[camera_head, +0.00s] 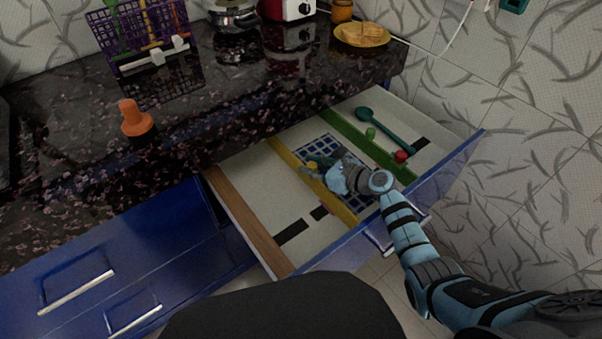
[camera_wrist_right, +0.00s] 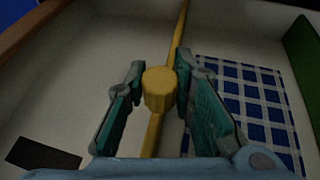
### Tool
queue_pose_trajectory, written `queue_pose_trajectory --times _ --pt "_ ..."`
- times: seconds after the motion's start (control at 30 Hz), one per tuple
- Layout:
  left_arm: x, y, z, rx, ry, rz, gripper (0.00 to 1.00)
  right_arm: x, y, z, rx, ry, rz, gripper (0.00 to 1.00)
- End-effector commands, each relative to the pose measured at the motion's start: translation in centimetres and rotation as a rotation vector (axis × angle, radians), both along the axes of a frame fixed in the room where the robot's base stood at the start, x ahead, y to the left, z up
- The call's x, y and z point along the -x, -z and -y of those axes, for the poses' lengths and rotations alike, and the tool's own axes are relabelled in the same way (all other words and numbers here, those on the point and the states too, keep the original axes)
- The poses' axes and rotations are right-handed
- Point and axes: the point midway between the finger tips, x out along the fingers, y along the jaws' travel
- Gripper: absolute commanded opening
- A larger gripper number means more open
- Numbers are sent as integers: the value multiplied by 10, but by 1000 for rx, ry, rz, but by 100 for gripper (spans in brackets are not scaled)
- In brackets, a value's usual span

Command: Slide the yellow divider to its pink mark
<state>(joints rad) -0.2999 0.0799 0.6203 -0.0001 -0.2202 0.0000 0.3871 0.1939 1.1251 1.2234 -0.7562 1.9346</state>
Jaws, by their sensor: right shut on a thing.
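The yellow divider (camera_head: 343,211) runs from the back to the front of the open drawer, between a wooden side wall and a green divider. Its round yellow knob (camera_wrist_right: 158,88) stands between the fingers of my right gripper (camera_head: 320,168), which is shut on it. The bar (camera_wrist_right: 180,35) shows ahead of the knob in the wrist view. A small pinkish patch (camera_head: 329,209) shows beside the divider near the drawer front, next to a dark strip; it is partly hidden, and I cannot tell its full extent. My left gripper is not in view.
A blue-and-white checked cloth (camera_wrist_right: 245,95) lies right of the divider. The green divider (camera_head: 345,125) is farther right, with a teal spoon (camera_head: 385,130) and a red ball (camera_head: 401,156) nearby. The drawer floor left of the divider (camera_head: 262,185) is mostly clear, with dark strips near the front.

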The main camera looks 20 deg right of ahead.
Motion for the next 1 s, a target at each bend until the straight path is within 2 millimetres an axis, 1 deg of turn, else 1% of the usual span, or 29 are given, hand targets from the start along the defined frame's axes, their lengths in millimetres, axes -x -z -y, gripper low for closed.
queue_pose_trajectory --times 0.2,0.23,0.33,0.37,0.63,0.73,0.77,0.87,1.0 --pt "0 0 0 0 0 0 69 1 1 0 -1 0 -3 0" --pt "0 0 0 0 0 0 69 1 1 0 -1 0 -3 26" --pt "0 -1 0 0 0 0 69 1 1 0 -1 0 -3 42" --pt "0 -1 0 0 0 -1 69 1 1 0 -1 0 -3 44" --pt "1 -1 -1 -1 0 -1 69 1 0 0 -1 0 -2 44" --pt "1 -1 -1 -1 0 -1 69 7 -2 5 0 2 -2 44" --pt "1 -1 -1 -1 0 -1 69 10 -4 8 1 2 0 44" --pt "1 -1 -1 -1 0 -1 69 28 -12 19 4 0 -1 44" --pt "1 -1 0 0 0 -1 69 59 -27 42 6 1 -3 44"
